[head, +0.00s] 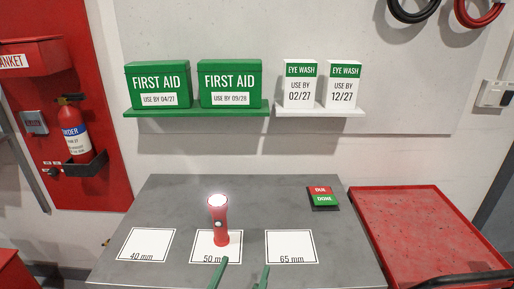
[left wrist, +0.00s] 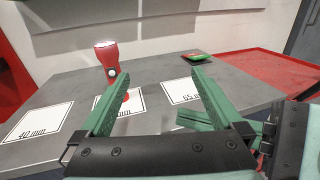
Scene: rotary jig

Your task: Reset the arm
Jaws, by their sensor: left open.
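My left gripper (head: 245,264) is at the bottom middle of the head view, its two green fingers apart and empty. In the left wrist view its fingers (left wrist: 161,78) are spread, with nothing between them but table behind. A red torch (head: 220,224) stands upright, its lamp end up and lit, on the white card marked 50 mm (head: 202,243). The torch (left wrist: 110,64) is beyond the left finger in the wrist view, apart from it.
Cards marked 40 mm (head: 145,243) and 65 mm (head: 291,245) lie bare on the grey table (head: 270,195). A red and green DUE/DONE block (head: 323,198) lies at the back right. A red tray-topped cart (head: 420,225) stands to the right. Shelves with boxes hang above.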

